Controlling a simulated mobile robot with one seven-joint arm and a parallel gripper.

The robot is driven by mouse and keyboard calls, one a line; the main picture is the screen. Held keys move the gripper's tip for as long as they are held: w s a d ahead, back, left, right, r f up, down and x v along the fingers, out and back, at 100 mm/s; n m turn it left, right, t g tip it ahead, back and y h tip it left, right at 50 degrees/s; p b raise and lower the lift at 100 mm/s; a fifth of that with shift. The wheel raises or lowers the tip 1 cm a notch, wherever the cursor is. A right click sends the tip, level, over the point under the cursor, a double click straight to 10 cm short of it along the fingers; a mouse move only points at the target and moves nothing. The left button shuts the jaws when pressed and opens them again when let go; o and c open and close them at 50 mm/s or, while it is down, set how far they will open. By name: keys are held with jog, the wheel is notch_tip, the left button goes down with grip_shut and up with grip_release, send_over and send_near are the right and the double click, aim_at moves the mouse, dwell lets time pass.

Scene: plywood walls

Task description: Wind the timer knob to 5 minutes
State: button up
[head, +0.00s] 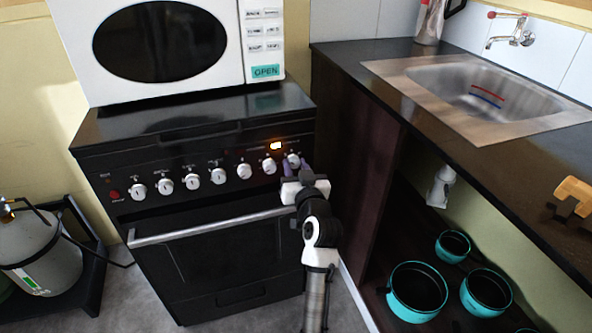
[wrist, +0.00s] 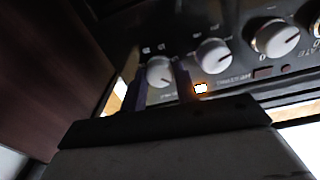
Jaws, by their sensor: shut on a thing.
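A row of white knobs runs along the front panel of the black stove (head: 200,148). My gripper (head: 297,169) is at the knob (head: 293,159) on the far right of the row, below and right of a lit orange lamp (head: 275,145). In the wrist view this knob (wrist: 160,71) sits between the two purple fingers of my gripper (wrist: 160,85), which is shut on it. The labels around it are too blurred to read, so its name and setting cannot be told.
The neighbouring knob (wrist: 212,54) is close beside one finger. A white microwave (head: 170,45) stands on the stove. The oven handle (head: 205,228) runs below the knobs. A counter with a sink (head: 440,95) is at right, teal pots (head: 418,290) under it, a gas cylinder (head: 40,250) at left.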

dwell(0.8)
jog(key=o, duration=1)
jog(key=shift+s, duration=0.1)
